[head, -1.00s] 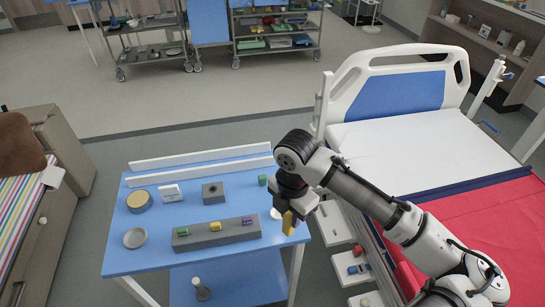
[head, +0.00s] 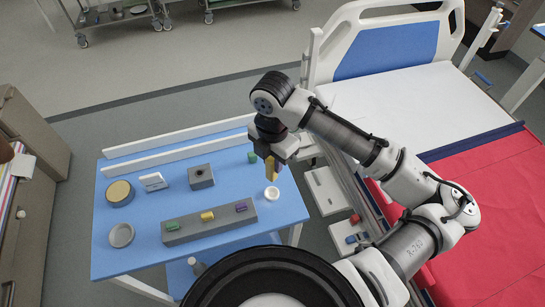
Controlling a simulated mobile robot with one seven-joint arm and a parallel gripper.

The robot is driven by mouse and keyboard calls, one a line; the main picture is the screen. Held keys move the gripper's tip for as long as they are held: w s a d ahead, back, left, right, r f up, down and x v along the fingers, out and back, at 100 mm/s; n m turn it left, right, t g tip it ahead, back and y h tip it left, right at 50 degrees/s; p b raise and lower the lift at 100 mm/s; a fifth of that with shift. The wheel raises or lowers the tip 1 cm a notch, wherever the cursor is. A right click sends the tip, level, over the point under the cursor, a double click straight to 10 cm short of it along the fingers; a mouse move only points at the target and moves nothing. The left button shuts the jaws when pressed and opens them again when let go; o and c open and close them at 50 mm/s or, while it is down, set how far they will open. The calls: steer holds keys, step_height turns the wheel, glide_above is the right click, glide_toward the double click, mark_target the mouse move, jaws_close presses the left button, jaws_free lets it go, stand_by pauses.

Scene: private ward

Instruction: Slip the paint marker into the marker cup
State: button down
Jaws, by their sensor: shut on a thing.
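My gripper (head: 271,163) points down above the right part of the blue table, shut on a narrow yellow-orange thing, which I take to be the paint marker (head: 271,168). Its upper part is hidden by the jaws. A small round white cup (head: 272,197), apparently the marker cup, stands on the table just below and in front of the gripper in the picture. The marker's lower end appears above and apart from the cup; the exact height gap is hard to tell.
On the blue table (head: 150,200) stand a grey bar (head: 215,229) with green, yellow and purple pieces, a grey block with a hole (head: 200,177), a green block (head: 252,157), a round tin (head: 119,193), a grey dish (head: 121,235) and a white sign (head: 153,181). The bed is at right.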

steer(key=shift+f, duration=0.15)
steer(key=shift+f+b, duration=2.35)
steer(key=shift+f, duration=0.35)
steer(key=shift+f+b, duration=0.6)
steer(key=shift+f, duration=0.1)
steer(key=shift+w+f+b, duration=0.1)
steer(key=shift+f+b, duration=0.35)
steer(key=shift+f, duration=0.1)
steer(key=c, duration=1.1)
jaws_free()
steer(key=shift+r, duration=0.1)
steer(key=shift+c, duration=0.2)
steer(key=shift+r, duration=0.1)
step_height(320, 180, up, 13)
steer(key=shift+r, duration=0.2)
step_height(320, 180, up, 4)
steer(key=p, duration=0.4)
glide_above(273, 177)
steer(key=w, duration=0.2)
steer(key=shift+r, duration=0.2)
